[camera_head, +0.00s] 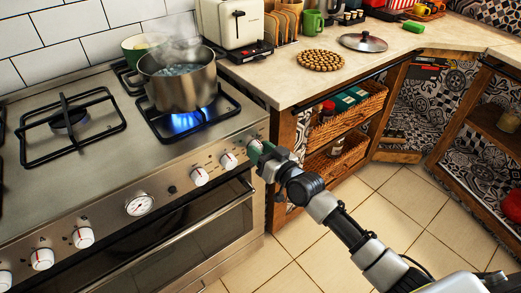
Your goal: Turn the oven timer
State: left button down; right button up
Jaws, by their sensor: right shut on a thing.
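My right gripper (257,153) is at the right end of the oven's front panel, its arm coming in from the lower right. It is shut on the rightmost control knob, which it mostly hides; I cannot read that knob's setting or tell whether it is the timer. A round white dial (139,204) with dark markings sits on the panel further left, with nothing touching it. A white knob with a red mark (229,161) is just left of my gripper, and several similar knobs line the panel. My left gripper is not in view.
A steaming pot (178,80) of water stands over a lit blue flame on the stove, behind the panel. The oven door handle (170,240) runs below the knobs. A wooden counter with wicker drawers (345,118) stands to the right. The tiled floor (405,190) is clear.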

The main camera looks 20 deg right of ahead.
jog(key=o, duration=0.9)
jog(key=shift+s, duration=0.1)
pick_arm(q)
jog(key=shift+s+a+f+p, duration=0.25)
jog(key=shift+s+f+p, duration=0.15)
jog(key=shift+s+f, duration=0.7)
pick_arm(e)
jog(key=shift+v, duration=5.3)
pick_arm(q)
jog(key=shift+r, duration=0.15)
pick_arm(e)
jog(key=shift+d, duration=0.1)
